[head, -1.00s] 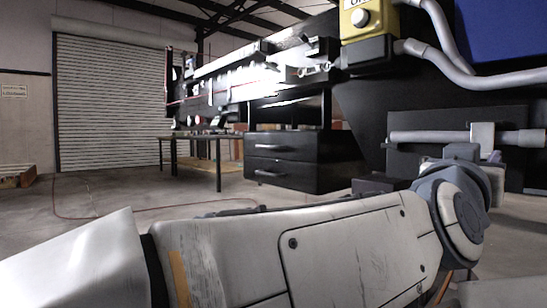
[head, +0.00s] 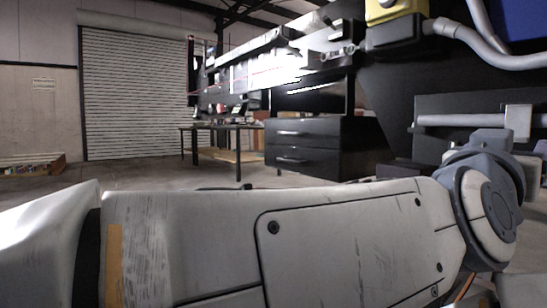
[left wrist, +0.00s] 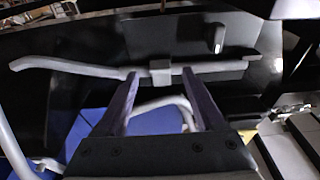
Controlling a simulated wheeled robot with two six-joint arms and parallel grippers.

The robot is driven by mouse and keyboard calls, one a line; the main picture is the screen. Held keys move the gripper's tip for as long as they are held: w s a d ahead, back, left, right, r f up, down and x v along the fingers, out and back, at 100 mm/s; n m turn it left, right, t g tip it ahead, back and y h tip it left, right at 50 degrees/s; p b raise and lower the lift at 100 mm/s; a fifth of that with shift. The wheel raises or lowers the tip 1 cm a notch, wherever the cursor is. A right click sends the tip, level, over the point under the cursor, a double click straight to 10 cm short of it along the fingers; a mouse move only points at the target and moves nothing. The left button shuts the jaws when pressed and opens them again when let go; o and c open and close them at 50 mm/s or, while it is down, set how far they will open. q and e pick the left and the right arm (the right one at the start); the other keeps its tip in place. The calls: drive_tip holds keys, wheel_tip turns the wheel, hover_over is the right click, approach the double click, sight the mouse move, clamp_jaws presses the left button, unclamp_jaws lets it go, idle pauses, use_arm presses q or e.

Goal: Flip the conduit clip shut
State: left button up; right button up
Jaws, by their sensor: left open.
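The grey conduit (head: 460,120) runs across the dark panel at the right of the head view, with a light grey block-like clip (head: 518,121) on it. In the left wrist view the conduit (left wrist: 90,68) crosses the picture, and the clip (left wrist: 160,72) sits between and just beyond my fingertips. My left gripper (left wrist: 159,84) is open and empty, its two fingers pointing at the conduit on either side of the clip. I cannot tell whether they touch it, or the clip's exact lid position. In the head view the left gripper is hidden; my right gripper is not seen.
A yellow-topped box (head: 395,10) with a curved grey pipe (head: 480,52) is above the conduit. A small grey fitting (left wrist: 218,38) shows beside the conduit in the wrist view. A black drawer cabinet (head: 315,145) and a table (head: 215,128) stand behind my arm.

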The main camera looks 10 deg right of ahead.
use_arm(q)
drive_tip(key=v, duration=0.7)
drive_tip(key=shift+a+b, duration=0.25)
drive_tip(key=shift+b, duration=0.2)
drive_tip(key=shift+s+f, duration=0.1)
drive_tip(key=shift+s, duration=0.05)
